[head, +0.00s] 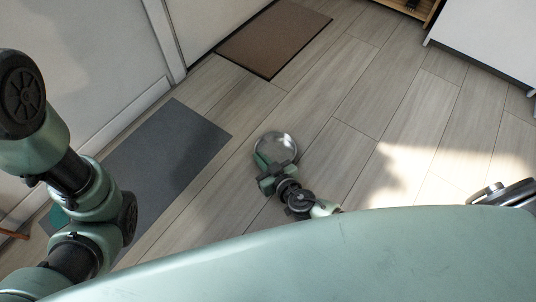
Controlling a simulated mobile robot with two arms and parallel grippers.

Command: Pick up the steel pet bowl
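The steel pet bowl (272,145) is round and shiny and is in the middle of the head view, above the wood-look floor. My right gripper (283,167) is at its lower edge and covers part of it. The fingers are too small and overlapped to show whether they grip the rim or only lie over it. I cannot tell if the bowl touches the floor. My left arm's links fill the left side of the view, but its gripper does not show.
A grey mat (165,155) lies left of the bowl, and a brown mat (273,38) lies farther back by the white wall. A white cabinet (490,40) and a wooden shelf (412,8) stand at upper right. The floor right of the bowl is clear.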

